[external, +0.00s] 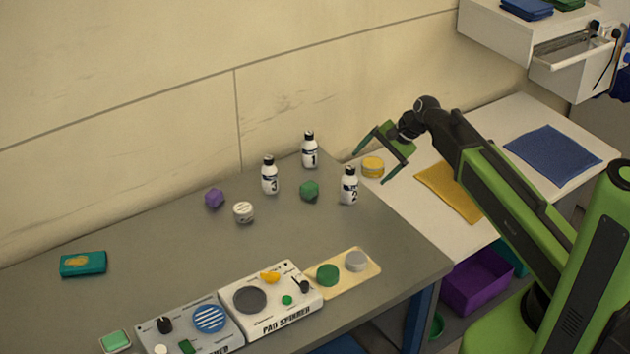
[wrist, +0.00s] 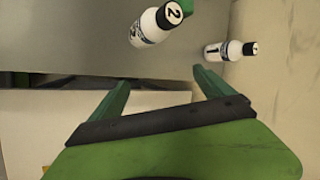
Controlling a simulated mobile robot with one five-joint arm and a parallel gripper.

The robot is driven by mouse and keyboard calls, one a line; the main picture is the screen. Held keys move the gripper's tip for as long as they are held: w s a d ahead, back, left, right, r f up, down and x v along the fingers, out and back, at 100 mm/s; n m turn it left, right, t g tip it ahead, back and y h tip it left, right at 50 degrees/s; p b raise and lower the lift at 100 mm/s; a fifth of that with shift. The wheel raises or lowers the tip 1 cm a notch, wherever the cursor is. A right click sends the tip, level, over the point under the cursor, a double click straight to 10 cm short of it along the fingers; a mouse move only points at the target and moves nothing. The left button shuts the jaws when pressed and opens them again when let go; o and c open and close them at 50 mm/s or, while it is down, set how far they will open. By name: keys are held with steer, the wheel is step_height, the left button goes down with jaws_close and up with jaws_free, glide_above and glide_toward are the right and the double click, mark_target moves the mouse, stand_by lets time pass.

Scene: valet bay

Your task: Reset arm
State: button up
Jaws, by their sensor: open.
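My gripper (external: 378,158) is open and empty, with its two green fingers spread apart. It hangs in the air over the left end of the white table, near the wall, and my arm reaches in from the right. In the wrist view the open gripper (wrist: 165,88) points toward bottle 2 (wrist: 152,26) and bottle 1 (wrist: 228,50), and touches neither.
A drawer unit (external: 570,60) hangs at upper right.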

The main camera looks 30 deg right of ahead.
steer(key=s+a+r+n+g+h+p, duration=0.1)
steer(key=s+a+r+n+p, duration=0.5)
steer(key=s+r, duration=0.1)
steer(key=s+a+f+n+g+h, duration=0.1)
steer(key=s+n+g+h, duration=0.2)
steer(key=s+n, duration=0.4)
steer(key=s+g, duration=0.1)
steer(key=s, duration=0.3)
steer(key=shift+s+a, duration=0.25)
